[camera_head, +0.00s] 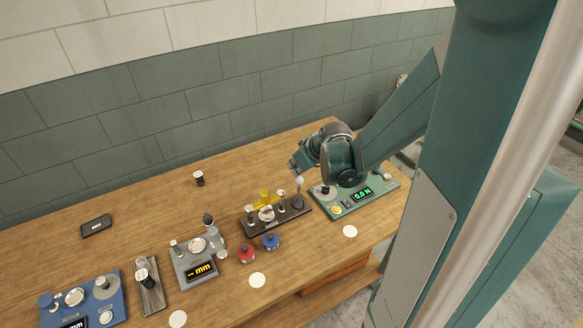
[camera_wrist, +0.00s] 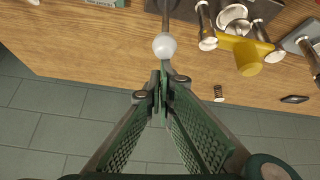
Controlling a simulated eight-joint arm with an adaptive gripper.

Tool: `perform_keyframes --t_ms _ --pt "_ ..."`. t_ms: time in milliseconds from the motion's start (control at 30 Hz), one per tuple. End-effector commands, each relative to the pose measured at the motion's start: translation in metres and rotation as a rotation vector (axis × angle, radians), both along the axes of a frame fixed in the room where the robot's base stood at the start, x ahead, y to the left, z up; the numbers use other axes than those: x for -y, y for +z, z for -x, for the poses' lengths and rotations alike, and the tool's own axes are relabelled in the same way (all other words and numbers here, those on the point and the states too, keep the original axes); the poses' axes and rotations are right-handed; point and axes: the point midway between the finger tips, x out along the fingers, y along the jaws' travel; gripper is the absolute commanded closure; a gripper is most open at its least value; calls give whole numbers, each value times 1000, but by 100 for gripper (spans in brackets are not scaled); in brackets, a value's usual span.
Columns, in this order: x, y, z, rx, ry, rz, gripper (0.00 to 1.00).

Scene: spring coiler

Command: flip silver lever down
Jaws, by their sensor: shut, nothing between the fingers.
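The silver lever (camera_head: 299,191) stands upright at the right end of a dark coiler base (camera_head: 262,226). It has a pale ball knob, which shows large in the wrist view (camera_wrist: 164,46) with its rod running up the picture. My gripper (camera_head: 293,167) is just above and beside the knob. In the wrist view its green-padded fingers (camera_wrist: 161,84) are shut and empty, with their tips just below the ball. I cannot tell whether the tips touch it.
A yellow part (camera_head: 264,197) and several silver posts stand on the same base. A green force gauge (camera_head: 357,200) is right, under my arm. Red (camera_head: 247,252) and blue (camera_head: 271,241) pots sit in front. A grey gauge (camera_head: 198,268) is left. The back of the wooden table is mostly clear.

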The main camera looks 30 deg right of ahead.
Motion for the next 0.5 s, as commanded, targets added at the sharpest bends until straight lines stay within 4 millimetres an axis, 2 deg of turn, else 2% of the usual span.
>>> perform_keyframes --t_ms 100,500 --pt "0 -3 14 62 -3 0 100" --pt "0 -3 45 219 -2 0 100"
